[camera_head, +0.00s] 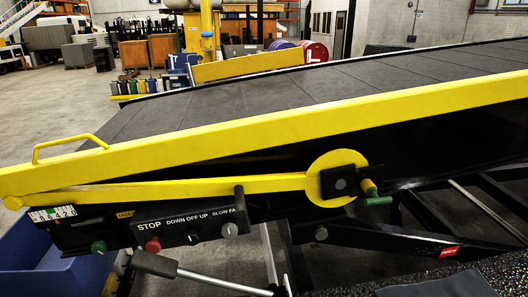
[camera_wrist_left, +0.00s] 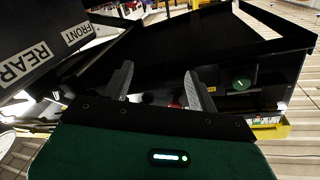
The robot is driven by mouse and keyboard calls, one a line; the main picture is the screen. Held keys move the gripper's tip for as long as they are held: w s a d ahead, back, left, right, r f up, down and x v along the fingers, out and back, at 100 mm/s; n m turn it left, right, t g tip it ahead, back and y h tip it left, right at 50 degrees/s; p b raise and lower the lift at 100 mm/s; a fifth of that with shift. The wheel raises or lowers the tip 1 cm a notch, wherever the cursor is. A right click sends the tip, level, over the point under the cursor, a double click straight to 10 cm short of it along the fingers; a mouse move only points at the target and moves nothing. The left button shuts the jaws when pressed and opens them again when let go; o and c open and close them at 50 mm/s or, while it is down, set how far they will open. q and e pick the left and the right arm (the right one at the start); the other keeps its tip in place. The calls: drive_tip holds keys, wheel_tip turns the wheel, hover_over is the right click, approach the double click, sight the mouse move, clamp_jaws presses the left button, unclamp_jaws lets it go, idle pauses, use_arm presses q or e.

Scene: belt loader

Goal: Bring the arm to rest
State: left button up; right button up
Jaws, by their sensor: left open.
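My left gripper (camera_wrist_left: 158,82) shows only in the left wrist view. Its two dark fingers stand apart, open, with nothing held between them. Past them is a dark panel with a green knob (camera_wrist_left: 240,85) to the right and a red spot, partly hidden, near the right finger. Neither of my grippers shows in the head view. There, the belt loader's control panel (camera_head: 190,226) carries a green knob (camera_head: 99,247), a red stop button (camera_head: 153,244) and dark knobs. A yellow lever bar (camera_head: 200,187) runs from the left end to a round yellow disc (camera_head: 338,160).
The sloping grey belt (camera_head: 270,92) with its yellow side rail (camera_head: 260,133) crosses the head view. A grey rod with a black grip (camera_head: 155,263) juts out low. A blue bin (camera_head: 40,268) is at lower left. Black boxes labelled REAR and FRONT (camera_wrist_left: 75,36) show upper left in the wrist view.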

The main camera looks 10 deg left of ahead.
use_arm(q)
drive_tip(key=s+d+f+g, duration=0.2)
drive_tip(key=s+f+g, duration=0.15)
drive_tip(key=f, duration=0.65)
drive_tip(key=s+d+f+n+g+h, duration=0.15)
drive_tip(key=s+f, duration=0.25)
drive_tip(key=f, duration=0.6)
drive_tip(key=s+d+f+g+y, duration=0.1)
drive_tip(key=s+d+f+g, duration=0.25)
drive_tip(key=f, duration=0.65)
drive_tip(key=s+f+g, duration=0.3)
drive_tip(key=s+f, duration=0.2)
drive_tip(key=s, duration=0.3)
drive_tip(key=s+f+g, duration=0.3)
drive_tip(key=s+f, duration=0.2)
drive_tip(key=s, duration=0.3)
drive_tip(key=s+d+f+g, duration=0.1)
drive_tip(key=s+f+g, duration=0.2)
drive_tip(key=s+f, duration=0.3)
drive_tip(key=s, duration=0.3)
drive_tip(key=shift+s+h, duration=0.1)
drive_tip(key=shift+h, duration=0.15)
drive_tip(key=shift+o, duration=0.2)
